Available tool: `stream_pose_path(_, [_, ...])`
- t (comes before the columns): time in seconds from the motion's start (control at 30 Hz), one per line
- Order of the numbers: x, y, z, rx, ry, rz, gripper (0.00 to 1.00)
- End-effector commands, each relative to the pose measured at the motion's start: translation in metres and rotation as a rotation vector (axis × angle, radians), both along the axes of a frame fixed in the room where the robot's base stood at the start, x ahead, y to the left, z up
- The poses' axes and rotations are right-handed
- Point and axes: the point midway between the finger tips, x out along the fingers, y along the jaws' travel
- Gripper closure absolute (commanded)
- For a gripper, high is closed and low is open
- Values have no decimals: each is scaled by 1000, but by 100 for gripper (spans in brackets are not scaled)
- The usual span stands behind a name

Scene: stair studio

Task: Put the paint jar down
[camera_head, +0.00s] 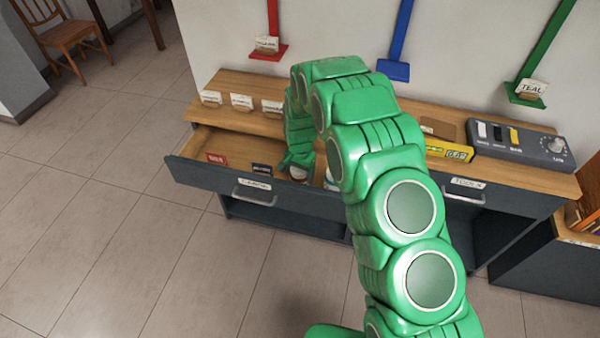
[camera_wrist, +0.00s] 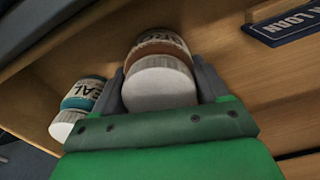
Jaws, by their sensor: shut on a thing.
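My gripper (camera_wrist: 161,82) is shut on a paint jar (camera_wrist: 160,88) with a white lid and a brownish body, its label only partly readable. In the head view my gripper (camera_head: 297,162) is down inside the open drawer (camera_head: 190,152), and the held jar (camera_head: 298,175) shows only in part below it. I cannot tell whether the jar touches the drawer floor. A teal jar (camera_wrist: 86,95) with a white lid is in the drawer beside the held jar, to its left and apart from it in the wrist view.
A dark blue loan plate (camera_wrist: 290,24) lies in the drawer; it also shows in the head view (camera_head: 262,169), near a red plate (camera_head: 217,158). White cards (camera_head: 241,102) stand on the wooden top behind. A yellow device (camera_head: 448,150) and a dark control box (camera_head: 520,143) sit right.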

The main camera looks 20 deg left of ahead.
Motion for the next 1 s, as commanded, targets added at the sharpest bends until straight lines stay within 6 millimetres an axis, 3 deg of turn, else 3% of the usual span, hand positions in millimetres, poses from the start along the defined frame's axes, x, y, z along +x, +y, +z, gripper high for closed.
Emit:
stream_pose_path(0.03, [0, 0, -1, 0, 0, 0, 69])
stream_pose_path(0.07, [0, 0, -1, 0, 0, 0, 23])
stream_pose_path(0.2, [0, 0, -1, 0, 0, 0, 1])
stream_pose_path(0.67, [0, 0, 3, 1, 0, 0, 0])
stream_pose_path(1.0, [1, 1, 39, 3, -4, -2, 0])
